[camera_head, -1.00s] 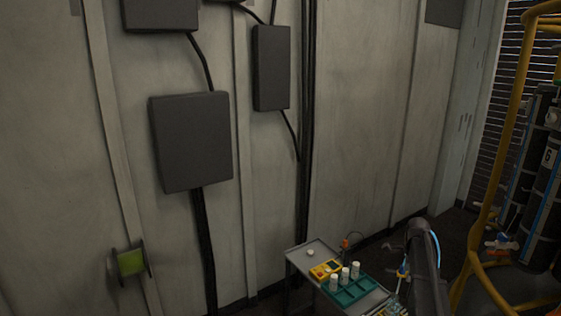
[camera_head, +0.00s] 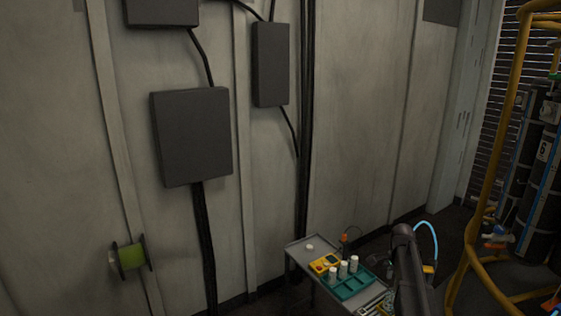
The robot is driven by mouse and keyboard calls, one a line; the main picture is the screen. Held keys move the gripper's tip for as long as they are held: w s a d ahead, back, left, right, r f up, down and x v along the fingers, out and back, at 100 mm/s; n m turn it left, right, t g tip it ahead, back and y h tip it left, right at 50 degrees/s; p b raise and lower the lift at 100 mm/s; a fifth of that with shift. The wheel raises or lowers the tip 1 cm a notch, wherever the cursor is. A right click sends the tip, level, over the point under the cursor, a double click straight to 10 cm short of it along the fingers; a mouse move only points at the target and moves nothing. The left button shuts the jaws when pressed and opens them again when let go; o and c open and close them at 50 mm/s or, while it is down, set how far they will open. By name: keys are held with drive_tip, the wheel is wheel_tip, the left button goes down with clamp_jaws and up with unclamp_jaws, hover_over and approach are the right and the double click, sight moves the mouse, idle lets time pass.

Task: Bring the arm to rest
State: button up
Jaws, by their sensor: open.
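My arm (camera_head: 408,265) shows at the lower right as a dark link rising in front of the right end of a small grey table. A light blue hose (camera_head: 433,236) loops to the right of its top. My gripper cannot be made out; it is hidden behind the arm or out of the frame.
The grey table (camera_head: 297,250) bears a teal tray (camera_head: 349,292) with several white bottles, a yellow device (camera_head: 320,266) and a small white round item (camera_head: 310,247). A yellow tubular frame (camera_head: 497,150) with dark cylinders (camera_head: 541,150) stands at right. Wall boxes and cables are behind.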

drive_tip(key=s+a+f+n+b, duration=0.4)
drive_tip(key=s+a+n, duration=0.4)
drive_tip(key=s+a, duration=0.3)
drive_tip(key=s+a+f+n+b, duration=0.3)
drive_tip(key=s+a+f+n, duration=0.1)
drive_tip(key=s+a+n, duration=0.5)
drive_tip(key=shift+s+a+b, duration=0.4)
drive_tip(key=shift+s+a, duration=0.45)
drive_tip(key=shift+s, duration=0.25)
drive_tip(key=shift+f, duration=0.1)
drive_tip(key=shift+c, duration=0.6)
drive_tip(key=shift+d, duration=0.1)
